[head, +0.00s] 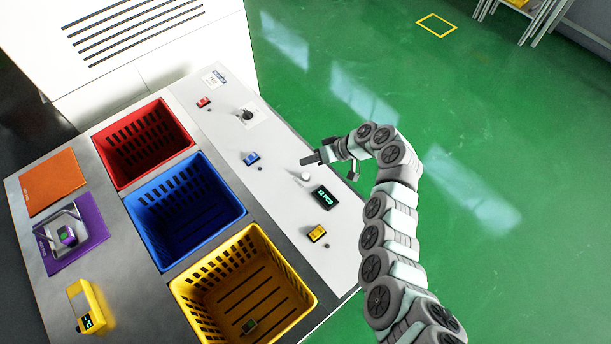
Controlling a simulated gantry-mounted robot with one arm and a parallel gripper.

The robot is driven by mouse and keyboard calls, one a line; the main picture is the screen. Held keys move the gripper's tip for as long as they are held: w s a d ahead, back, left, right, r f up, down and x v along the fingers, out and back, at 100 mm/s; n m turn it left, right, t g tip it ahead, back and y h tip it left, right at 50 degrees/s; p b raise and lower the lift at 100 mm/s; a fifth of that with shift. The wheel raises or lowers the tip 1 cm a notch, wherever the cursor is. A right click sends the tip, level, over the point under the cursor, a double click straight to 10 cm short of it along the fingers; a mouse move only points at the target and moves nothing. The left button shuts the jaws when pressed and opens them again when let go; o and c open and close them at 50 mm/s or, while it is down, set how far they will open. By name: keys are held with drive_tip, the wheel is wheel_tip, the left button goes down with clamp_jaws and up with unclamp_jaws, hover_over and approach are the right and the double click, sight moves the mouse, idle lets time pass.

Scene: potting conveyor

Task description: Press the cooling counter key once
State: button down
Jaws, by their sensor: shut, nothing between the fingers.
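A black counter display (325,197) with lit green digits sits on the white panel (278,183). A small round white key (305,177) stands on the panel just above and left of the display; I cannot read any label on it. My gripper (307,160) is shut and empty, with its tips pointing left. In the picture the tips are just above the white key, and a gap shows between them. I cannot tell how high the tips are above the panel. The key's top is in view, and I cannot tell whether it is pressed.
Blue (251,158), yellow (317,233) and red (204,102) small blocks and a black knob (247,115) are on the panel. Red (179,122), blue (229,181) and yellow (292,268) crates stand to the left. Green floor (480,130) lies open at right.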

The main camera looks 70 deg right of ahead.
drive_tip(key=b, duration=0.3)
hover_over(309, 176)
wheel_tip(309, 176, down, 4)
drive_tip(key=shift+w+f, duration=0.1)
drive_tip(key=shift+f, duration=0.5)
drive_tip(key=shift+f+b, duration=0.1)
drive_tip(key=shift+b, duration=0.2)
idle(1.0)
drive_tip(key=shift+f+b, duration=0.3)
drive_tip(key=shift+b, duration=0.15)
drive_tip(key=shift+f+b, duration=0.45)
drive_tip(key=shift+b, duration=0.05)
idle(0.6)
drive_tip(key=shift+r, duration=0.95)
drive_tip(key=shift+p, duration=0.3)
